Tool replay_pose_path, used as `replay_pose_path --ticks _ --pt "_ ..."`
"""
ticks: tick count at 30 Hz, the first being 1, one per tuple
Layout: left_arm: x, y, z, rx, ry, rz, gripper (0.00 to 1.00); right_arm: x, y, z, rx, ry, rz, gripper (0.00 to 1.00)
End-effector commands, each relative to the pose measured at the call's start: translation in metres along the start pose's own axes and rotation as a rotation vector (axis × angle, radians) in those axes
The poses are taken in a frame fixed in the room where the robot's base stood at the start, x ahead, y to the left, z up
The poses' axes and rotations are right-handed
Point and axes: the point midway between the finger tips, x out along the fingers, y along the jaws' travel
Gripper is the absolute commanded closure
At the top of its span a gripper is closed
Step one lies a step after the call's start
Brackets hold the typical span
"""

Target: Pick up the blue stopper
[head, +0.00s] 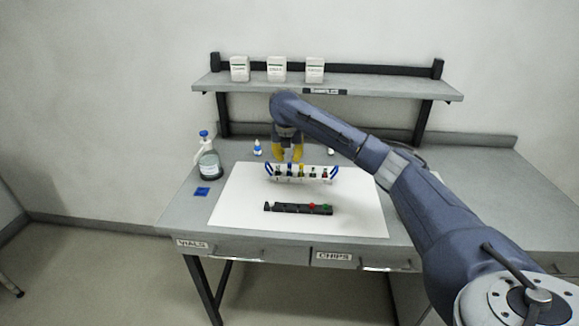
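A pale rack (302,179) with blue end handles stands on the white mat (240,205) and holds several small vials. Small coloured tops show on the vials; a blue one, which looks like the blue stopper (277,167), is near the rack's left end, but it is too small to be sure. My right gripper (288,157) has yellow fingers pointing down, spread apart, just behind and above the left part of the rack. Nothing shows between them. My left gripper is not in view.
A wash bottle (209,164) and blue item (202,191) are at left. A small bottle (257,148) stands behind. A shelf (330,86) with white boxes overhangs the back.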

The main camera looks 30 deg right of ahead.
Motion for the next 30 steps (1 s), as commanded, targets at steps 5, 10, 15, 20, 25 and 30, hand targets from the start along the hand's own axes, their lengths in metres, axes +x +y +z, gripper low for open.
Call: replay_pose_path --ticks 5,10,15,20,25,30 --pt "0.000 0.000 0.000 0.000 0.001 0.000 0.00 0.008 0.000 0.000 0.000 -0.001 0.001 0.79" --pt "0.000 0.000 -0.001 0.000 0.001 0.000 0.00 0.020 0.000 0.000 0.001 0.002 0.000 0.79" --pt "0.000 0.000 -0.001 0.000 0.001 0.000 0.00 0.042 -0.001 0.001 0.001 0.002 0.000 0.79" --pt "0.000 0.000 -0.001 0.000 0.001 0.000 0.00 0.055 -0.001 0.002 0.001 -0.001 0.001 0.79" --pt "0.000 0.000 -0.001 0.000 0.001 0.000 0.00 0.060 -0.001 0.002 0.001 -0.001 0.001 0.79" --pt "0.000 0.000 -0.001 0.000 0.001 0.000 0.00 0.060 -0.001 0.002 0.001 -0.001 0.001 0.79"
